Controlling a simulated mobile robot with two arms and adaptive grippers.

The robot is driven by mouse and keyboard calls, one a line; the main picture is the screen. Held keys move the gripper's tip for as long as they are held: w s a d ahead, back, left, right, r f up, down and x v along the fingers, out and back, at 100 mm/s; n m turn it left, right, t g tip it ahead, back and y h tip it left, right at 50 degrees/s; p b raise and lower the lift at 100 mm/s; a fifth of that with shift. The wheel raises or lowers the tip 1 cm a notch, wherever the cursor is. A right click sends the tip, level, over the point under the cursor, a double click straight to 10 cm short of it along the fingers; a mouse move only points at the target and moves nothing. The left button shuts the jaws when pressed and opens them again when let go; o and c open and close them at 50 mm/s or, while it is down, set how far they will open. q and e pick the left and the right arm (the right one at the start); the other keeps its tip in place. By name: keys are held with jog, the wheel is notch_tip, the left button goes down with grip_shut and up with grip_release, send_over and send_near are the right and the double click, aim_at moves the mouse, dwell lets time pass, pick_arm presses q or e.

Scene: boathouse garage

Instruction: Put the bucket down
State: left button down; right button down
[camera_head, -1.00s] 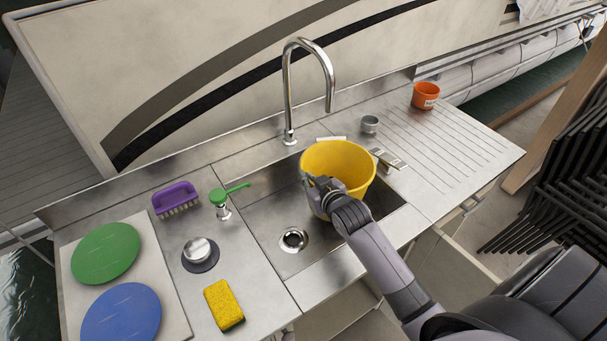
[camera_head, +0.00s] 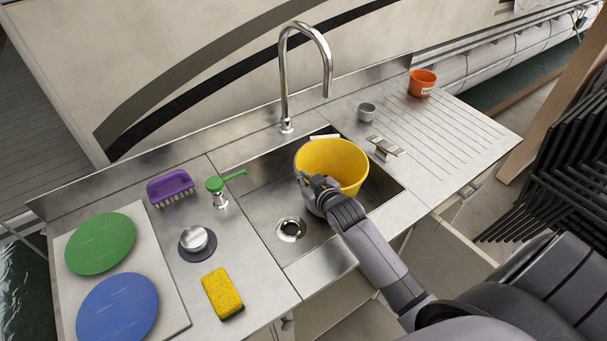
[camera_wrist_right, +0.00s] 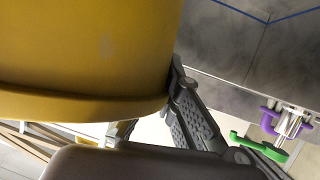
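The yellow bucket (camera_head: 350,163) is upright over the right part of the steel sink (camera_head: 262,195). I cannot tell whether its base touches the sink floor. My right gripper (camera_head: 312,184) is at the near-left side of the bucket's rim and is shut on it. In the right wrist view the bucket (camera_wrist_right: 85,45) fills the upper left, and one finger of the right gripper (camera_wrist_right: 182,95) lies against its edge. My left gripper is not in view.
The tap (camera_head: 286,85) arches behind the sink. A metal clip-like item (camera_head: 385,147), small metal cup (camera_head: 366,111) and orange pot (camera_head: 422,83) stand right of it. The sink's left part is clear.

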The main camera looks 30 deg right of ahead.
jog(key=shift+f, duration=0.45)
jog(key=shift+f+b, duration=0.45)
jog(key=shift+f, duration=0.4)
jog(key=c, duration=1.7)
grip_release()
jog(key=shift+f, duration=0.15)
